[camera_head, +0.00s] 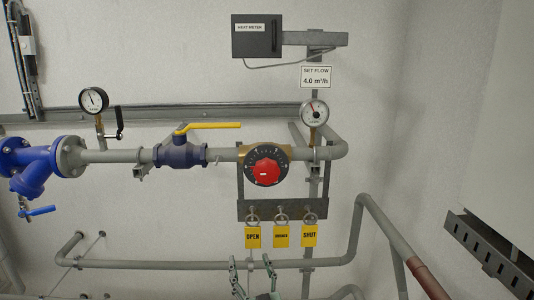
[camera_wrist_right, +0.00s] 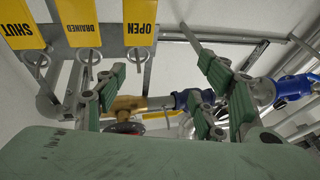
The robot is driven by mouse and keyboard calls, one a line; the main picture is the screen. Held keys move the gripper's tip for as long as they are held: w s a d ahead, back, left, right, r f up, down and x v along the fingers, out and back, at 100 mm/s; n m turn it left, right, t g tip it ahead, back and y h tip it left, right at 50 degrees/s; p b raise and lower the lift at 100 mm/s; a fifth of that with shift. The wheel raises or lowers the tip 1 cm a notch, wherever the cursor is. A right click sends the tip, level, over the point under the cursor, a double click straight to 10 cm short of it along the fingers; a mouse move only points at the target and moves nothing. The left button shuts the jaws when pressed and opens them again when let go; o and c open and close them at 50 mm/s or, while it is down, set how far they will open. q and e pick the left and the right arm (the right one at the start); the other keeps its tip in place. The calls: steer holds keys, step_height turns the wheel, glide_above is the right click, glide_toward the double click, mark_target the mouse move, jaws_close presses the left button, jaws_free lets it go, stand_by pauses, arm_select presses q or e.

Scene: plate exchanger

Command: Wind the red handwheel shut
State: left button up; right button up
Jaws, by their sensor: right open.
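The red handwheel (camera_head: 265,172) has a dark graduated rim and sits on a brass valve body in the grey pipe, in the middle of the head view. My right gripper (camera_head: 252,270) is at the bottom of the head view, below the handwheel and the yellow tags, apart from both. In the wrist view its green-padded fingers (camera_wrist_right: 170,100) stand wide apart with nothing held between them. My left gripper is not in view.
Yellow tags OPEN (camera_head: 252,236), DRAINED (camera_head: 281,236) and SHUT (camera_head: 310,236) hang from a grey plate under the handwheel. A yellow-lever ball valve (camera_head: 181,154) is to the left. A gauge (camera_head: 314,112) stands at upper right. A lower pipe (camera_head: 180,264) runs near my gripper.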

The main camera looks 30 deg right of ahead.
step_height(320, 180, up, 18)
steer(key=s+d+m+g+h+p, duration=0.2)
steer(key=d+m+h+p, duration=0.1)
steer(key=m+h, duration=0.25)
steer(key=m+g+p, duration=0.1)
steer(key=g+p, duration=0.1)
steer(key=p, duration=0.1)
glide_toward(268, 174)
steer(key=w+d, duration=0.3)
steer(key=w, duration=0.1)
steer(key=shift+d+f, duration=0.1)
steer(key=shift+d, duration=0.1)
steer(key=shift+n+g+y, duration=0.8)
steer(key=shift+n+y, duration=0.05)
steer(key=shift+y, duration=0.1)
steer(key=w+p, duration=0.1)
steer(key=w+d+r+p, duration=0.1)
steer(key=p, duration=0.1)
steer(key=w+d+r+p, duration=0.1)
steer(key=w, duration=0.1)
steer(key=shift+w+d+r, duration=0.1)
steer(key=shift+d+r, duration=0.05)
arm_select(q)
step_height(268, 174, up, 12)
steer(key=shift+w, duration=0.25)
arm_select(e)
steer(key=shift+c, duration=0.2)
steer(key=c, duration=1.1)
